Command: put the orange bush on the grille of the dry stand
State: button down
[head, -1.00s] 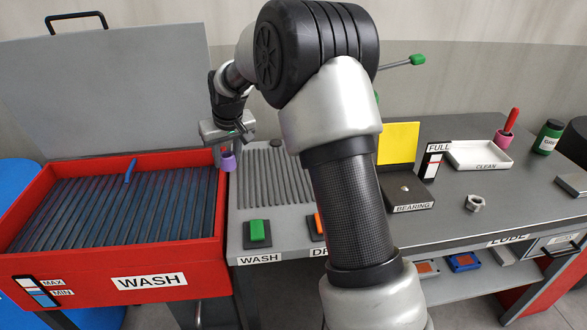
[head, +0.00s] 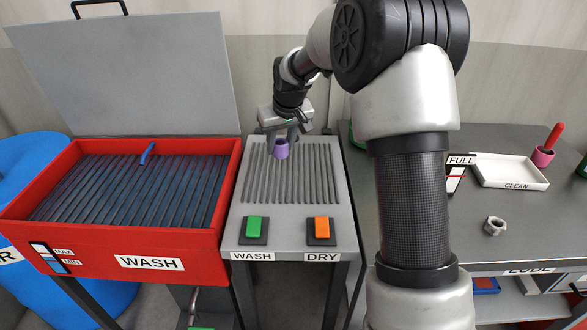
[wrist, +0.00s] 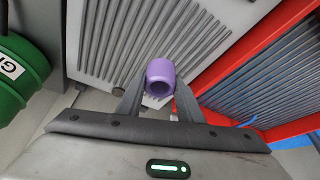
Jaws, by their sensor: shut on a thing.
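My gripper (head: 282,139) is shut on a purple bush (head: 281,150). In the wrist view, my gripper (wrist: 158,90) has the purple bush (wrist: 160,76) between its fingertips, with the bush's open end showing. No orange bush shows; the held one looks purple. The ribbed grille (head: 305,175) of the grey stand labelled WASH and DRY lies below and around the bush. The bush is over the left rear part of the grille. I cannot tell whether it touches the ribs. The grille (wrist: 100,35) also shows in the wrist view. Nothing else lies on the visible grille.
The red WASH tub (head: 232,180) stands left, its lid raised, a blue item (head: 148,153) inside. Green (head: 254,226) and orange (head: 321,228) buttons sit at the stand's front. A white CLEAN tray (head: 510,172) and a metal nut (head: 494,226) are on the right bench.

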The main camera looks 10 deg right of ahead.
notch_tip(320, 180, down, 9)
jog(key=shift+f+b, duration=0.2)
jog(key=shift+b, duration=0.15)
jog(key=shift+f, duration=0.15)
jog(key=c, duration=1.2)
grip_release()
